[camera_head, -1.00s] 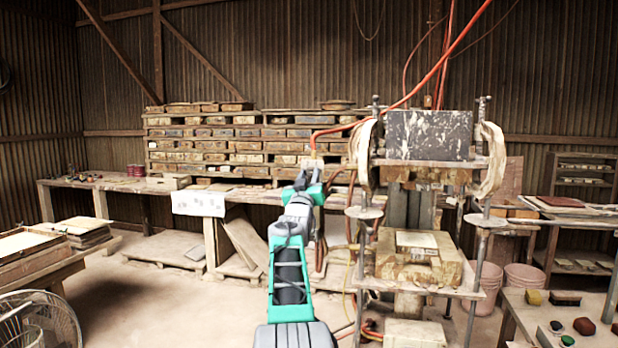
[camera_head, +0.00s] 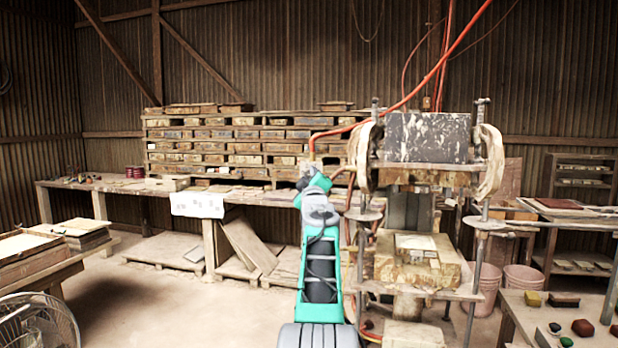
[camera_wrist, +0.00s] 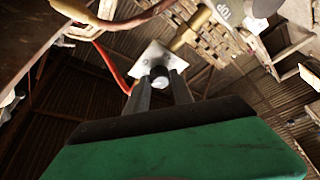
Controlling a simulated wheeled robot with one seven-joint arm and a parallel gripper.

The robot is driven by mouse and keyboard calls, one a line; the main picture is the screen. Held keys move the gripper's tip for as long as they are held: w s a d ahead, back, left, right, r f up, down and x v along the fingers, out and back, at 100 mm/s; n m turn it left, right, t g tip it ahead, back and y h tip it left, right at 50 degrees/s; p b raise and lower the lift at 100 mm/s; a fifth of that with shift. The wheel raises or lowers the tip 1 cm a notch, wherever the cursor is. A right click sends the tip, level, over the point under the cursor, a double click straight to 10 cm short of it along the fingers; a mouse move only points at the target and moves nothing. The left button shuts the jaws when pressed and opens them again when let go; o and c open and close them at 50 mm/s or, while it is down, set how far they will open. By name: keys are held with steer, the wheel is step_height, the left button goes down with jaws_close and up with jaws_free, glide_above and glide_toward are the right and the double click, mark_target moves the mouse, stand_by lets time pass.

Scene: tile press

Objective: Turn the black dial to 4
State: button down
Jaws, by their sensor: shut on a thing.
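In the wrist view, the dark round dial (camera_wrist: 159,72) sits in front of a pale square plate (camera_wrist: 150,59). The two fingers of my gripper (camera_wrist: 159,86) stand on either side of it and are shut on it. A pale patch shows on the dial's near side. No numbers or pointer can be read, so its setting cannot be told. In the head view, my gripper (camera_head: 308,170) is at the far end of my arm, left of the press (camera_head: 428,137). The dial cannot be made out there.
An orange hose (camera_head: 440,62) runs down toward my gripper and also shows in the wrist view (camera_wrist: 110,66). The press stands close to the right of my arm. A workbench (camera_head: 110,184) and stacked shelves (camera_head: 225,146) are behind. Open floor (camera_head: 165,300) lies to the left.

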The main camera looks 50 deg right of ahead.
steer(key=shift+r+n+y+p, duration=0.1)
steer(key=shift+n+y+p, duration=0.6)
steer(key=shift+n, duration=1.1)
steer(key=c, duration=1.1)
jaws_free()
steer(key=b+v, duration=0.4)
steer(key=v, duration=0.4)
steer(key=shift+d+r, duration=0.1)
steer(key=shift+r, duration=0.05)
